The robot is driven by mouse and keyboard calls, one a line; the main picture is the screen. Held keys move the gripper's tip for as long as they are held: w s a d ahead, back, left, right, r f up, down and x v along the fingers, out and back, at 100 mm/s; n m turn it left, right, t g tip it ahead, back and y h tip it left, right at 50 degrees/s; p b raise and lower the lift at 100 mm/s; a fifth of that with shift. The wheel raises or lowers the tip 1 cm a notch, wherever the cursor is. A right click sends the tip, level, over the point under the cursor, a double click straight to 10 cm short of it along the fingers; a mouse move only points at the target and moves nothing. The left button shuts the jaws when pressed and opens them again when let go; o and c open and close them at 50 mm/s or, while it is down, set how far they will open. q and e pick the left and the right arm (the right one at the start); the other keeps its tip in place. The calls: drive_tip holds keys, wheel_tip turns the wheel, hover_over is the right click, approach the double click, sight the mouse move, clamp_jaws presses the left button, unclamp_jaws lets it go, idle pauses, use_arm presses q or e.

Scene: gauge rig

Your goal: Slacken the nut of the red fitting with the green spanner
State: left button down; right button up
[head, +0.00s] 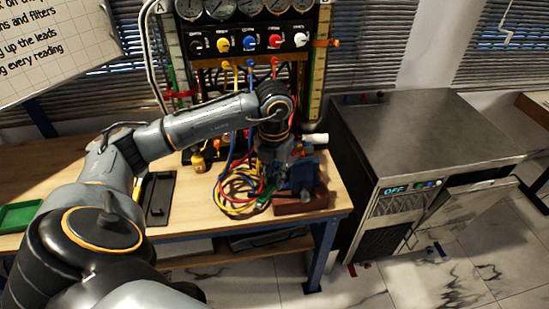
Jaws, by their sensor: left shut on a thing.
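My left gripper (272,172) reaches over the right part of the bench, pointing down just left of a blue vise (297,172). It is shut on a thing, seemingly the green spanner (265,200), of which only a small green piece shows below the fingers. The fingertips are dark and hard to make out. The red fitting and its nut cannot be picked out; my gripper and the vise may hide them. My right gripper is not in view.
The vise sits on a red-brown block (300,204) near the bench's (200,222) front right corner. Coiled hoses (236,196) lie left of it. A black tray (159,198) and green tray (18,216) are further left. The gauge panel (250,42) stands behind; a metal cabinet (425,120) stands right.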

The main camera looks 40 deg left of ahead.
use_arm(q)
drive_tip(key=shift+w+a, duration=0.1)
drive_tip(key=shift+w, duration=0.1)
idle(0.3)
drive_tip(key=shift+w+a, duration=0.1)
drive_tip(key=shift+w, duration=0.55)
drive_tip(key=shift+w+a, duration=0.1)
drive_tip(key=shift+w, duration=0.2)
drive_tip(key=shift+b, duration=0.45)
drive_tip(key=shift+w+a, duration=0.2)
drive_tip(key=shift+w, duration=0.8)
idle(0.7)
drive_tip(key=c, duration=1.9)
unclamp_jaws()
clamp_jaws()
